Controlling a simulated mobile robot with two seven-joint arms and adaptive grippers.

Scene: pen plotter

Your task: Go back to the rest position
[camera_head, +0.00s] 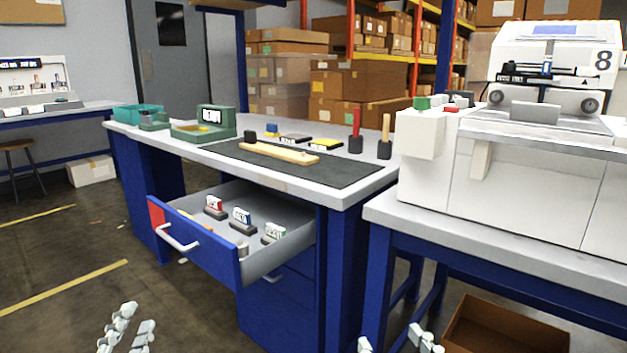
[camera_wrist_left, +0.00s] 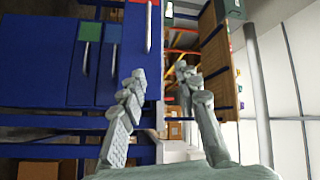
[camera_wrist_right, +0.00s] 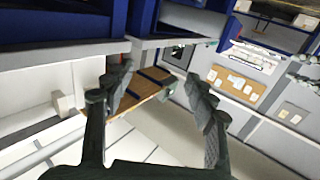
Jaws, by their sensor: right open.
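My left gripper (camera_head: 131,330) shows at the bottom left of the head view, in front of the blue desk and apart from it. In the left wrist view its two fingers (camera_wrist_left: 163,88) stand apart with nothing between them. My right gripper (camera_head: 394,343) shows only by its fingertips at the bottom edge of the head view, below the machine's bench. In the right wrist view its fingers (camera_wrist_right: 160,88) are spread and empty. Neither gripper touches anything that I can see.
The blue desk's drawer (camera_head: 213,245) stands open, with several small labelled blocks in it. A dark mat (camera_head: 330,168) on the desk bears a wooden bar (camera_head: 278,153). A white machine (camera_head: 545,185) stands on the right bench. An open cardboard box (camera_head: 505,328) sits on the floor below.

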